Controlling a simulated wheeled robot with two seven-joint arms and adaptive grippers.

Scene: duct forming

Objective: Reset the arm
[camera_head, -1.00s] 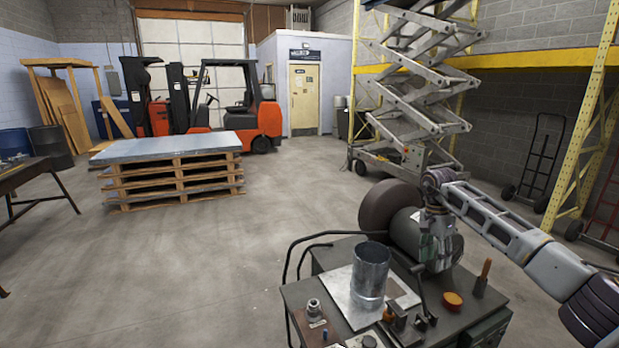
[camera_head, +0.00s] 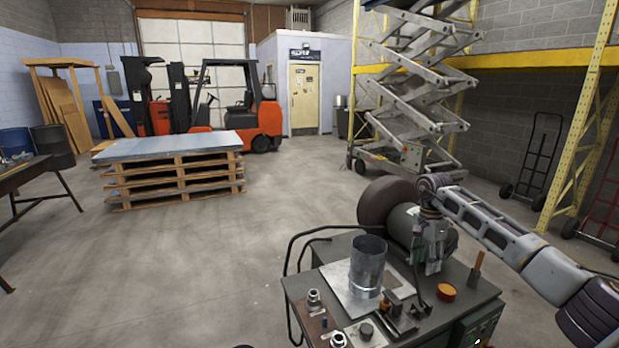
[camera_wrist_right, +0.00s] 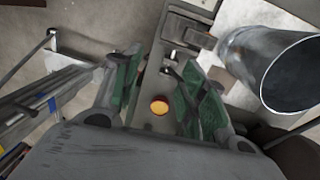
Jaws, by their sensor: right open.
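My right gripper (camera_head: 434,264) points down over the right part of a grey metal workbench (camera_head: 345,247), its arm coming in from the right. In the right wrist view its green-padded fingers (camera_wrist_right: 160,98) are spread apart with nothing held between them. A metal duct cylinder (camera_head: 367,266) stands upright on a light metal sheet (camera_head: 342,287), to the left of the gripper and apart from it. The duct (camera_wrist_right: 280,70) also shows at the upper right of the right wrist view. My left gripper is not in view.
An orange round item (camera_head: 446,292) and a wooden handle (camera_head: 477,268) are on the bench near the gripper. A dark clamp (camera_head: 400,315) is in front of the duct. A large drum-shaped machine (camera_head: 388,203) stands behind.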

